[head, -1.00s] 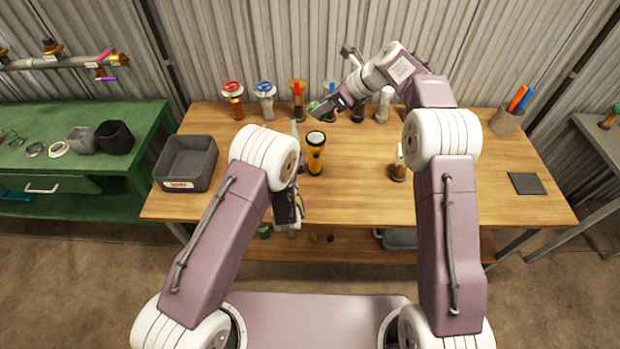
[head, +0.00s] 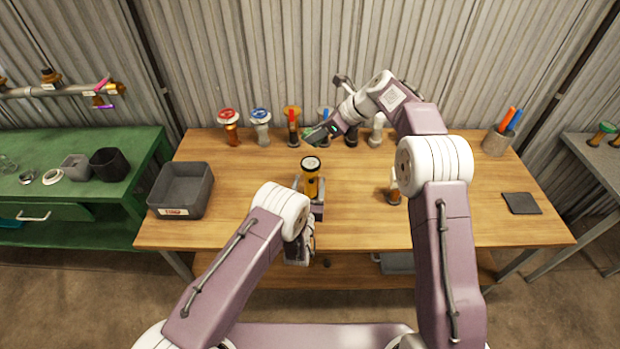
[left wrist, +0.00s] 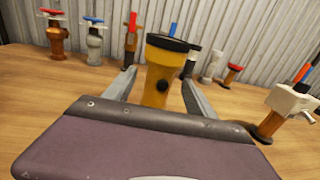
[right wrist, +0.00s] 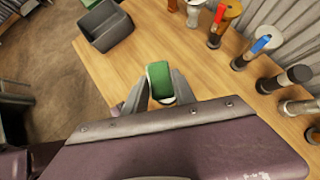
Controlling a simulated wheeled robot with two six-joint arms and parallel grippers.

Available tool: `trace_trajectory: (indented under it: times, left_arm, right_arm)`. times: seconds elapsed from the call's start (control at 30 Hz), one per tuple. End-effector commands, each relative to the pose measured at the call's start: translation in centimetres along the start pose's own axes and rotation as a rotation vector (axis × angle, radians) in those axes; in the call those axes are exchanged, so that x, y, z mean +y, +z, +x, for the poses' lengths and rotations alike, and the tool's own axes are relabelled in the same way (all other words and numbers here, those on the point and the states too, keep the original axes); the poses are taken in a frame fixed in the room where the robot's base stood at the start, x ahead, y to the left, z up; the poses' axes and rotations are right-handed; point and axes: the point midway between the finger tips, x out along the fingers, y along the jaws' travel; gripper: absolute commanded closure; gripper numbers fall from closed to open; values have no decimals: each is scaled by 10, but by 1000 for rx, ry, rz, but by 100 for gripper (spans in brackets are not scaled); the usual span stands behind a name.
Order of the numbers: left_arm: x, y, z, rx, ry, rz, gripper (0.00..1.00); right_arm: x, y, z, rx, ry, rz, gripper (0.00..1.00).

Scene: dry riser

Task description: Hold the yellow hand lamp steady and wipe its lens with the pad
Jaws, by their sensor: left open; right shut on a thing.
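The yellow hand lamp (head: 311,183) stands upright on the wooden table, its dark-rimmed head and lens facing up. My left gripper (head: 311,190) is open in front of the lamp, with one finger on each side of its body. The left wrist view shows the lamp (left wrist: 158,78) between the spread fingers (left wrist: 158,92), with a gap visible on the right. My right gripper (head: 320,131) is shut on the green pad (right wrist: 159,80) and holds it above the table, behind the lamp. Fingers partly hide the pad in the head view.
Several valves, including a red-wheeled one (head: 229,127) and a blue-wheeled one (head: 261,127), line the table's back. A grey bin (head: 182,191) is at the left. A white-and-brown fitting (head: 393,188), a dark mat (head: 521,203) and a pen cup (head: 497,143) are at the right.

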Motion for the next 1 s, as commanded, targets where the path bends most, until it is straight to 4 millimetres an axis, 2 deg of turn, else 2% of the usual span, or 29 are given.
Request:
trace_trajectory:
  times: [0.1, 0.2, 0.53, 0.57, 0.7, 0.8, 1.0]
  left_arm:
    - [1, 1, 21, -3, 2, 0, 36]
    - [0, 0, 31, 0, 1, 0, 36]
    - [0, 0, 38, 1, 0, 1, 36]
    - [0, 0, 38, 1, 0, 1, 38]
    - [0, 0, 38, 0, 0, 1, 77]
    - [0, 0, 38, 0, 0, 1, 100]
    - [0, 0, 37, 0, 0, 1, 100]
  right_arm:
    - [0, 0, 0, 0, 0, 0, 100]
    - [0, 0, 0, 0, 0, 0, 100]
    - [0, 0, 0, 0, 0, 0, 100]
    - [0, 0, 0, 0, 0, 0, 100]
    - [0, 0, 0, 0, 0, 0, 100]
    - [0, 0, 0, 0, 0, 0, 100]
    - [2, 1, -1, 30, -21, 19, 100]
